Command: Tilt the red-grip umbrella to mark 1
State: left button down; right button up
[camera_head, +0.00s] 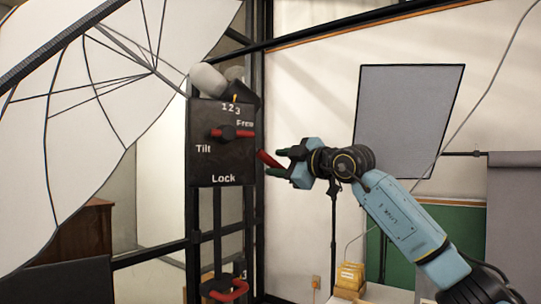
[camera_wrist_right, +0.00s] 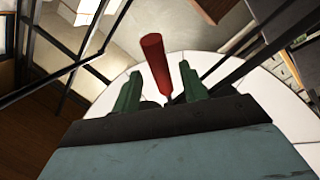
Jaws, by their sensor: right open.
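The white umbrella (camera_head: 90,110) fills the left of the head view. A dark panel (camera_head: 209,165) beside it reads Tilt, Free, Lock and 1 2 3. A small yellow pointer (camera_head: 235,98) shows above the numbers, around 2 and 3. A red bar handle (camera_head: 230,133) crosses the panel's middle. A red grip (camera_head: 267,158) sticks out at the panel's right edge. My right gripper (camera_head: 279,162) is open at its free end. In the wrist view the red grip (camera_wrist_right: 155,62) lies between the two spread green fingers (camera_wrist_right: 160,80); contact cannot be told. My left gripper is out of view.
Another red handle (camera_head: 228,291) sits low on the stand. A grey panel (camera_head: 408,115) on a stand is behind my right arm. Yellowish boxes (camera_head: 350,277) stand at the bottom. Dark frame bars run behind the panel.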

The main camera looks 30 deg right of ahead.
aim_at(274, 163)
jog(key=shift+p+x, duration=0.5)
jog(key=shift+x, duration=1.2)
grip_shut()
